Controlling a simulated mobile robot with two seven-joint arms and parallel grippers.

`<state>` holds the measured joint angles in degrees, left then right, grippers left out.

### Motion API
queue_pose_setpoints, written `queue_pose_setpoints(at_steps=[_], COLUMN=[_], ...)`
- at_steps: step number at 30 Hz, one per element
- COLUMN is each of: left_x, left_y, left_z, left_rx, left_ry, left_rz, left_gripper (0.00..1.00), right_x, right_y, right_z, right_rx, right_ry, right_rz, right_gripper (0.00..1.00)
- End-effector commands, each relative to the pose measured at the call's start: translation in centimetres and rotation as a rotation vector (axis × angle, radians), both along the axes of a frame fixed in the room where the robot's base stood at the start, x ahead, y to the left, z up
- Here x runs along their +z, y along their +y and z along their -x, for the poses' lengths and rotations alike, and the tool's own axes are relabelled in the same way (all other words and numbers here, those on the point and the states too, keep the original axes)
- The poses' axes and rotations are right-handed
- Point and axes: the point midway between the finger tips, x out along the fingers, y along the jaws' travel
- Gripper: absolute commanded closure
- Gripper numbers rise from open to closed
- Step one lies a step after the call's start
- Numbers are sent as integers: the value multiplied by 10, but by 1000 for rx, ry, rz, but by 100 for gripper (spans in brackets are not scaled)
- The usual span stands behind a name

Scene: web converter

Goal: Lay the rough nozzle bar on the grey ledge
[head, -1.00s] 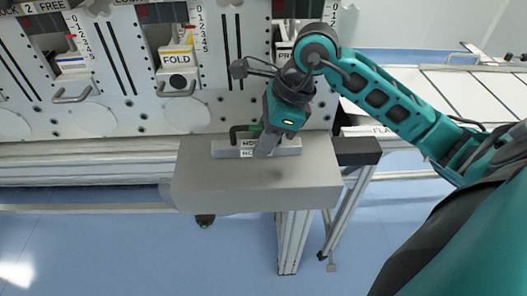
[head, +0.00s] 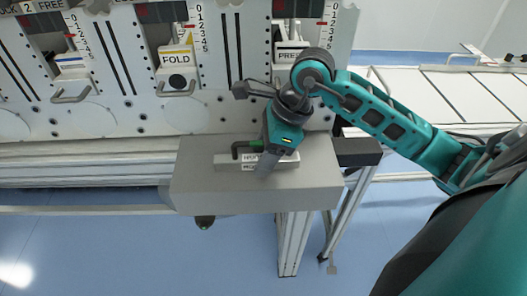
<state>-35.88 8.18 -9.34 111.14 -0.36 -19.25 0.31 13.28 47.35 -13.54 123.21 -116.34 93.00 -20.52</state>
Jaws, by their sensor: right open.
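The nozzle bar (head: 228,163) is a light grey bar with white labels on its front and a black bent handle (head: 237,150) on top. It lies lengthwise on top of the grey ledge (head: 205,187), near the middle of its depth. My right gripper (head: 265,170) is open and points down at the bar, its fingers over the bar's middle and hiding part of it and its labels. I cannot read the label words clearly or tell whether the fingers still touch the bar. My left gripper is not in view.
The machine's pale panel stands behind the ledge, with several bays, handles and a FOLD plate (head: 174,60). A dark block (head: 357,152) adjoins the ledge's right end. A white panelled table (head: 470,95) is at the right. The ledge's front strip is clear.

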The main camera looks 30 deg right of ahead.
Motion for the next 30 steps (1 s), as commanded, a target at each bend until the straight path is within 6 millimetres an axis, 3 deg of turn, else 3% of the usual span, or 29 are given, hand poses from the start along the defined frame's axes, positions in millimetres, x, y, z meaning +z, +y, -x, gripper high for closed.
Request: queue_pose_setpoints(at_steps=[8, 21, 30], left_x=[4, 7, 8], left_y=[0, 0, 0], left_z=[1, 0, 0], left_rx=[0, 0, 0], left_ry=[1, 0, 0], left_rz=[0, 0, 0], left_gripper=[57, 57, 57], right_x=[6, 85, 113], right_y=[-1, -30, -39], right_z=[0, 17, 24], right_rx=[0, -2, 0], right_ry=[-1, -3, 0], right_rz=[0, 4, 1], right_gripper=[47, 47, 47])
